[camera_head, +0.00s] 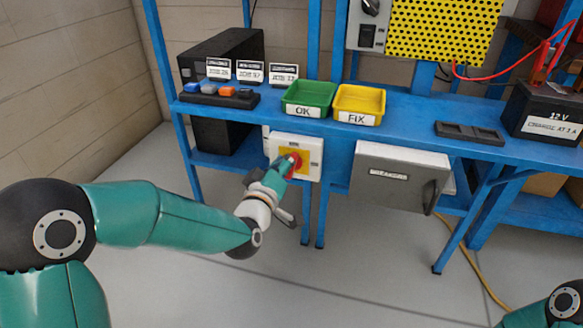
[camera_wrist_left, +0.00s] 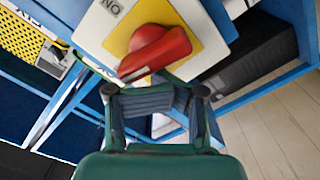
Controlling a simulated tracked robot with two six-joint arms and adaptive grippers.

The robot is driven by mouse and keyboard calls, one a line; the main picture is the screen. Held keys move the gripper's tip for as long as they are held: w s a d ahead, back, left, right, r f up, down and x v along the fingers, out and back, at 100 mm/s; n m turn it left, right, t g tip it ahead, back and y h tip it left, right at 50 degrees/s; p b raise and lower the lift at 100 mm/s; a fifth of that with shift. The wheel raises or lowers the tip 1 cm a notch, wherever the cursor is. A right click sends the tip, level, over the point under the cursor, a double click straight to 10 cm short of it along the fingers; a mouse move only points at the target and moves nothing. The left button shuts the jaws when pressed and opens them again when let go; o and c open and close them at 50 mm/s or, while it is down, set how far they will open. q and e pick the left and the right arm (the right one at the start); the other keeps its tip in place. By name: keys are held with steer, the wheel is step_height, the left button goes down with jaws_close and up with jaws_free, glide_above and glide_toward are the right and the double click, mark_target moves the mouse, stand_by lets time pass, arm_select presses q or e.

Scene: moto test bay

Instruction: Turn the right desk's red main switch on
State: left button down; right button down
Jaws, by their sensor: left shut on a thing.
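The red main switch (camera_head: 293,161) sits on a yellow plate in a white box (camera_head: 313,155) below the front edge of the blue desk. Part of an "ON" label (camera_wrist_left: 112,8) shows on the white box. My fingers partly hide the switch in the head view. My right gripper is out of view.
A grey drawer box (camera_head: 395,177) hangs under the desk right of the switch. On the desktop (camera_head: 410,108) stand a green OK tray (camera_head: 308,95), a yellow FIX tray (camera_head: 359,102) and a 12 V battery (camera_head: 545,108). Desk legs (camera_head: 320,215) stand close by.

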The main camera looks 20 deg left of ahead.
arm_select(q)
steer(key=shift+s+r, duration=0.25)
steer(key=shift+r, duration=0.1)
steer(key=shift+s+d+r, duration=0.1)
steer(key=shift+d+r, duration=0.1)
steer(key=shift+r, duration=0.15)
steer(key=shift+d+b, duration=0.15)
steer(key=shift+b, duration=0.15)
steer(key=shift+d+r, duration=0.2)
steer(key=shift+r, duration=0.05)
